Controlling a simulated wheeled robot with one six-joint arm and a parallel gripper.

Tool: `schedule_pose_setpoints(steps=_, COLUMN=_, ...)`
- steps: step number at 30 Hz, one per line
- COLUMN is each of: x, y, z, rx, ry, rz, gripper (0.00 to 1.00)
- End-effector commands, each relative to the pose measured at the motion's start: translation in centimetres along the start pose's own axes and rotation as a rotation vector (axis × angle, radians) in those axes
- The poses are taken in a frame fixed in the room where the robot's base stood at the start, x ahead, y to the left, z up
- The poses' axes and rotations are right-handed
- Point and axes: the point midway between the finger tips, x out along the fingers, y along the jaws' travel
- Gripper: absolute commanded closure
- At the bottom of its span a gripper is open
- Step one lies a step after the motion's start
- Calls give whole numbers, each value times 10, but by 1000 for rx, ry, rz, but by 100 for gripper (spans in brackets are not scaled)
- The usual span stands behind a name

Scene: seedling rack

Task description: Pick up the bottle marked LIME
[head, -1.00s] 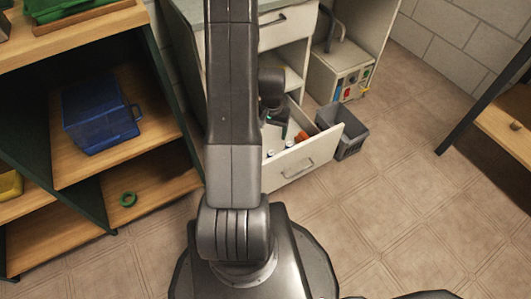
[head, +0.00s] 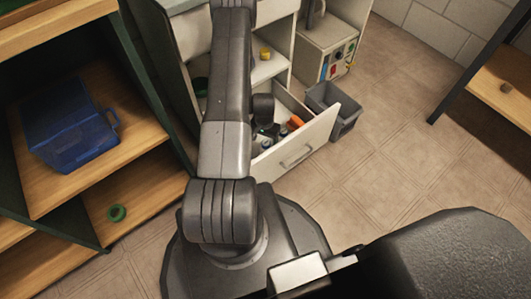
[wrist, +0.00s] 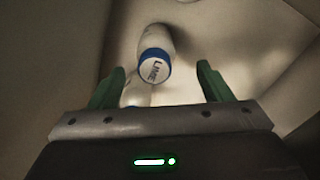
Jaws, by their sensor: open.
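The bottle marked LIME (wrist: 156,62) shows in the wrist view, with a white body, a blue ring and a white top that reads LIME. It lies ahead of my gripper (wrist: 161,85), near the middle of the gap between the two green fingers. The fingers are apart and nothing is held between them. In the head view my arm reaches down to the open drawer (head: 295,155), and my arm hides part of its contents. I cannot tell the LIME bottle apart in the head view.
The drawer's pale walls close in around my gripper in the wrist view. An orange item (head: 294,122) lies in the drawer. A grey bin (head: 346,122) stands beside it. A blue crate (head: 70,130) and a green ring (head: 117,213) sit on wooden shelves at left. The floor at right is clear.

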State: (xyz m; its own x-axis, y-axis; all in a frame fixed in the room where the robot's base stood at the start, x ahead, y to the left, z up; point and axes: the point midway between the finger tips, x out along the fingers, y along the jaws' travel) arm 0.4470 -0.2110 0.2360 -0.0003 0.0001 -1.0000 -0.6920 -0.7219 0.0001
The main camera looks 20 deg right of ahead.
Motion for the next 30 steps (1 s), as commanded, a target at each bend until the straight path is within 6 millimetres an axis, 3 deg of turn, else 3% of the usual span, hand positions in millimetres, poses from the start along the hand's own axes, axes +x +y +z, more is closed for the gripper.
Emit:
schedule_pose_setpoints(steps=3, x=17, y=0, z=0, rx=0, ry=-1, rz=1, gripper=28)
schedule_pose_setpoints(steps=11, x=33, y=2, z=1, rx=0, ry=0, rz=0, gripper=28)
schedule_pose_setpoints(steps=18, x=69, y=6, z=3, rx=-2, ry=-2, rz=1, gripper=28)
schedule_pose_setpoints(steps=26, x=73, y=6, z=2, rx=-1, ry=1, rz=0, gripper=28)
schedule_pose_setpoints(steps=27, x=73, y=6, z=2, rx=-1, ry=0, rz=0, gripper=30)
schedule_pose_setpoints(steps=30, x=73, y=6, z=2, rx=-1, ry=0, rz=0, gripper=49)
